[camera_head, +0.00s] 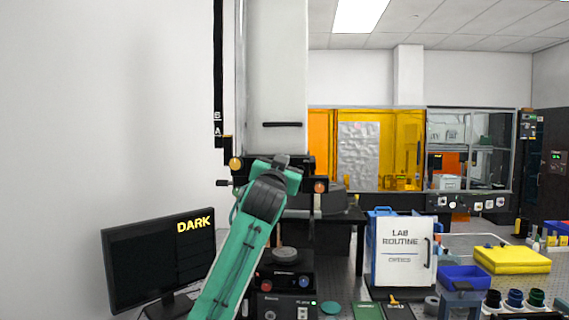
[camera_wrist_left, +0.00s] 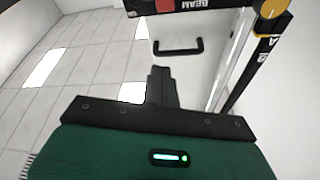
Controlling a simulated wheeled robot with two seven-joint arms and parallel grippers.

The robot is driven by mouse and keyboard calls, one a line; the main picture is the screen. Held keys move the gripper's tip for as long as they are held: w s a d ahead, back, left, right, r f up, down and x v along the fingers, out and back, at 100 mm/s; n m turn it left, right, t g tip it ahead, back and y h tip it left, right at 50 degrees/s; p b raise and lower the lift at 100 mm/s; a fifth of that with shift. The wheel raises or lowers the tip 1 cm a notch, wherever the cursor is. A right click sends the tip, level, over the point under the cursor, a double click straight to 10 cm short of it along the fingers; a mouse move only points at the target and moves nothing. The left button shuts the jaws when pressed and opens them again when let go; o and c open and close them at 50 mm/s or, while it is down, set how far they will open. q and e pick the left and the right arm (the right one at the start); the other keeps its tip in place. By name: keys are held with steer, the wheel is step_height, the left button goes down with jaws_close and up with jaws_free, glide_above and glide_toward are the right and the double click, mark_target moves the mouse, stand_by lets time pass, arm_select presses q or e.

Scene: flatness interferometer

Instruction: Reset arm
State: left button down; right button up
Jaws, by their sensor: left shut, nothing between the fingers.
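My left arm, green with black joints, rises from the bottom of the head view. Its gripper (camera_head: 283,160) is up at the front of the tall white interferometer column (camera_head: 275,70), partly hidden behind my own wrist. In the left wrist view the black fingers of the left gripper (camera_wrist_left: 159,72) are together and empty. A black bar handle (camera_wrist_left: 180,48) on the white housing shows just beyond the fingertips, apart from them as far as I can tell. The same handle shows in the head view (camera_head: 282,125), above the gripper. My right gripper is not in view.
A yellow knob (camera_head: 236,164) and an orange knob (camera_head: 320,186) flank the gripper. A monitor (camera_head: 160,258) reading "DARK" stands at left. Below is a black control box (camera_head: 285,290). At right are a white "LAB ROUTINE" board (camera_head: 402,262), blue bin (camera_head: 464,275) and yellow case (camera_head: 512,259).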

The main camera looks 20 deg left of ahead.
arm_select(q)
steer(key=shift+s+d+f, duration=0.1)
steer(key=shift+s+f, duration=0.1)
steer(key=shift+s, duration=0.4)
steer(key=shift+d, duration=0.1)
